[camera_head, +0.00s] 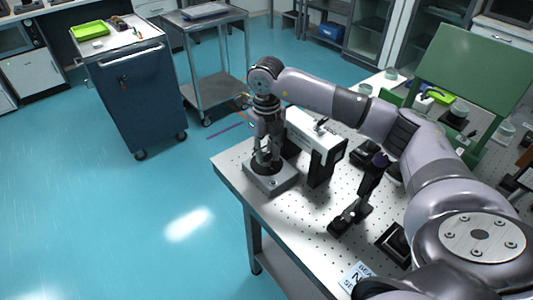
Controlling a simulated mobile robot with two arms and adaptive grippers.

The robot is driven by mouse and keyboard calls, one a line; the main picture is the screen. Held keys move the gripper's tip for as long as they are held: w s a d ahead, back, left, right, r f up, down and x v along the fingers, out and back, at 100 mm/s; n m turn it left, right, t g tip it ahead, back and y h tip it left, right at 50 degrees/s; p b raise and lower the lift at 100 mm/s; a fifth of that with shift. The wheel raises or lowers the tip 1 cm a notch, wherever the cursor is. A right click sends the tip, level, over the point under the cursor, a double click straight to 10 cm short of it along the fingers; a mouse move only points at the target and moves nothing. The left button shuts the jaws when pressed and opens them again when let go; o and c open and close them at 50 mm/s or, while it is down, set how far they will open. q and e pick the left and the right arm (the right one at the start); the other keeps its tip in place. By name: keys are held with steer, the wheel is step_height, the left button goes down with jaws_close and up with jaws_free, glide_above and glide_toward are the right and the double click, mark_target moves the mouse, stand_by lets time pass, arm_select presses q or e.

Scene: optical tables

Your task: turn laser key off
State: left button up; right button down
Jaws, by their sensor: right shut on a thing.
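A small grey metal box (270,182) sits at the left corner of the perforated optical table (305,211). My right gripper (267,164) points straight down onto the top of this box. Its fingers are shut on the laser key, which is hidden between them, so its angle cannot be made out. A white and black instrument housing (327,158) stands just to the right of the box, close to the gripper. My left gripper is not in view.
A black post mount (350,218) and a dark square part (394,243) stand on the table. A green panel (465,65) rises at the back right. A blue tool cart (137,98) and a steel trolley (218,88) stand beyond. Open floor lies to the left.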

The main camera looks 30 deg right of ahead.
mark_target(267, 153)
steer(key=shift+n, duration=0.3)
stand_by(0.4)
steer(key=c, duration=1.3)
jaws_free()
steer(key=shift+r, duration=0.15)
step_height(267, 153, up, 12)
steer(key=shift+f, duration=0.1)
